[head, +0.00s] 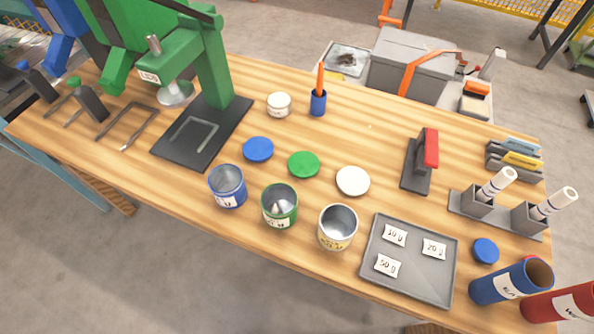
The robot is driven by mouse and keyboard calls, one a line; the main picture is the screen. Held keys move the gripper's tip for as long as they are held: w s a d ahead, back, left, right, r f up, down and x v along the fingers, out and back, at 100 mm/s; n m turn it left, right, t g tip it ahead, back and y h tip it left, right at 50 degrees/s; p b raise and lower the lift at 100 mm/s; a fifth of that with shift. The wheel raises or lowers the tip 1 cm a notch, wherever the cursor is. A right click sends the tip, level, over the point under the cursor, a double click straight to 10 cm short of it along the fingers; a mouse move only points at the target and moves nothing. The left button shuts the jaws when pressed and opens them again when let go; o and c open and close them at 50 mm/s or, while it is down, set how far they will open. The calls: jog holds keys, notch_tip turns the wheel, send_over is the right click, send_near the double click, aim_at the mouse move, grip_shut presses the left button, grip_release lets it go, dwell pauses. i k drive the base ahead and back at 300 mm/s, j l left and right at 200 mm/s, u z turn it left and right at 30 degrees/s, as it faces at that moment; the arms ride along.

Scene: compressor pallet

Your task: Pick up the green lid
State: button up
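The green lid (303,165) lies flat on the wooden table, between a blue lid (258,149) on its left and a white lid (353,181) on its right. An open can with a green band (279,206) stands just in front of it. The top of the green lid is uncovered, with nothing on it. My gripper is not in view.
A blue can (228,187) and a white-and-yellow can (337,228) flank the green one. A grey tray (409,260) with labelled cards lies right. A green press (205,70) stands back left. A blue cup (318,103) and white jar (279,105) stand behind the lids.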

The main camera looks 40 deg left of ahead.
aim_at(303, 165)
jog(key=i+l+u, duration=0.15)
jog(key=u, duration=1.2)
jog(key=l+u, duration=0.45)
jog(key=l, duration=0.15)
jog(key=l+u, duration=0.45)
jog(key=l, duration=0.6)
jog(key=k+l+u, duration=0.1)
jog(key=l, duration=0.35)
